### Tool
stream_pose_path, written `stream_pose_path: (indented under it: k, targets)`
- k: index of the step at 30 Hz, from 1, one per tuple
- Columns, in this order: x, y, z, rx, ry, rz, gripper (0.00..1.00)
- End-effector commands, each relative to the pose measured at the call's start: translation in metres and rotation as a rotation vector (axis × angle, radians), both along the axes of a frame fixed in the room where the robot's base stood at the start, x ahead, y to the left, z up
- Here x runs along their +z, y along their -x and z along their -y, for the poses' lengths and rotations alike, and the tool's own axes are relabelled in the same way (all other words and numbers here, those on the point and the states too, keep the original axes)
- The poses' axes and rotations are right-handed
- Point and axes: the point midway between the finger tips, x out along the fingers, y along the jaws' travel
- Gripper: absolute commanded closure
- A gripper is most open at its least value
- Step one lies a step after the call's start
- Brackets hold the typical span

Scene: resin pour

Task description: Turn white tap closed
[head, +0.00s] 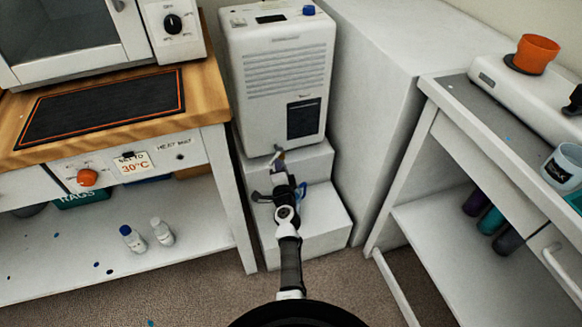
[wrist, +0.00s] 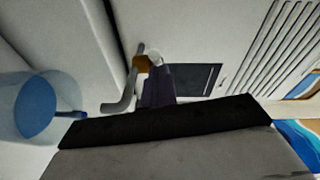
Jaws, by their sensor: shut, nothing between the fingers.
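The white machine (head: 278,75) stands upright on a white stepped block. The tap (head: 278,152) is low on its front, small and partly hidden by my gripper (head: 281,168). In the wrist view the tap shows a brass-coloured piece (wrist: 140,63), a grey bent spout (wrist: 121,105) and a small white part (wrist: 155,58). My gripper (wrist: 158,84) is shut and empty, its dark fingertips right at the tap. I cannot tell if they touch it, or how far the tap is turned.
A clear container with blue in it (wrist: 37,106) stands beside the spout; my arm partly hides it in the head view. A wooden-topped bench (head: 205,95) is on the left and a white bench (head: 440,200) on the right. Carpet (head: 200,290) lies in front.

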Motion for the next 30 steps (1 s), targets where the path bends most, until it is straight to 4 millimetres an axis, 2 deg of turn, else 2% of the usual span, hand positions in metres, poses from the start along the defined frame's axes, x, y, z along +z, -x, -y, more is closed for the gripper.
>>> stream_pose_path:
  k: [3,12,30]
  targets:
    - [0.000,0.000,-0.010,0.006,0.001,0.000,1.00]
    - [0.000,-0.001,-0.019,0.005,0.001,-0.001,1.00]
    - [0.000,-0.002,-0.021,0.004,0.000,-0.001,1.00]
